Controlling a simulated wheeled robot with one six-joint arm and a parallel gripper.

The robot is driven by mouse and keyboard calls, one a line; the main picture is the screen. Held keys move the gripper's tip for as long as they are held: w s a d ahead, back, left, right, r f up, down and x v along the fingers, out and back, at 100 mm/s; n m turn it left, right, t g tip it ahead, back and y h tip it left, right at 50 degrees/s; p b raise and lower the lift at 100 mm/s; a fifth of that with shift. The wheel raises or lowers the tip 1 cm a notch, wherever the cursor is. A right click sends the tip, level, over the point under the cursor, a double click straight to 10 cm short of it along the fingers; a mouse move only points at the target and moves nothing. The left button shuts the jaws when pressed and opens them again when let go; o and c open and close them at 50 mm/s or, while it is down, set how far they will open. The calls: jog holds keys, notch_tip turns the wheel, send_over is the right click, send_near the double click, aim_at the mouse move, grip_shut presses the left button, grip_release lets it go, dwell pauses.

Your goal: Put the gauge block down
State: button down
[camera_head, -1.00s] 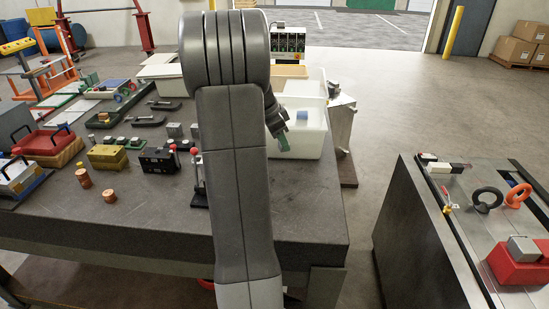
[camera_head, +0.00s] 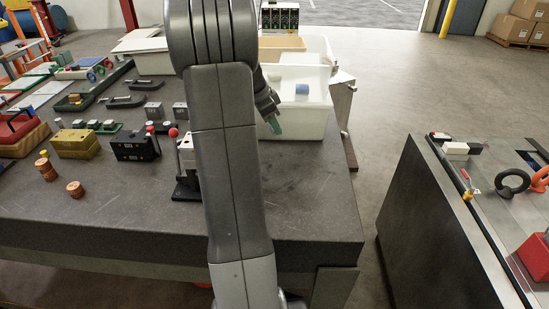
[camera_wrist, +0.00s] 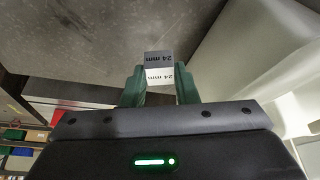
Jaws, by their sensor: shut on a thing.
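The gauge block (camera_wrist: 159,68) is a small grey block with a pale face, marked "24 mm" on two sides. It shows in the wrist view between the green fingers of my gripper (camera_wrist: 160,82), which is shut on it. In the head view my gripper (camera_head: 275,126) hangs in front of the white bins, over the right part of the dark table (camera_head: 290,190). The block cannot be made out in the head view. The wrist view shows grey table surface beyond the block; the gap between them is hard to judge.
A white bin (camera_head: 303,122) with a blue item (camera_head: 302,89) stands close behind my gripper. A red-knobbed stand (camera_head: 186,165), a black block (camera_head: 135,147) and copper cylinders (camera_head: 75,189) are to the left. The table's front right is clear. A second bench (camera_head: 440,230) stands right.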

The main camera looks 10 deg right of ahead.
aim_at(278, 157)
notch_tip(278, 157, down, 10)
jog(key=shift+r+p, duration=0.15)
jog(key=shift+p, duration=0.2)
jog(key=c, duration=1.1)
grip_release()
jog(key=shift+r, duration=0.1)
jog(key=shift+r, duration=0.2)
jog(key=v, duration=1.1)
jog(key=shift+s+a+r+b, duration=0.1)
jog(key=shift+r+b, duration=0.25)
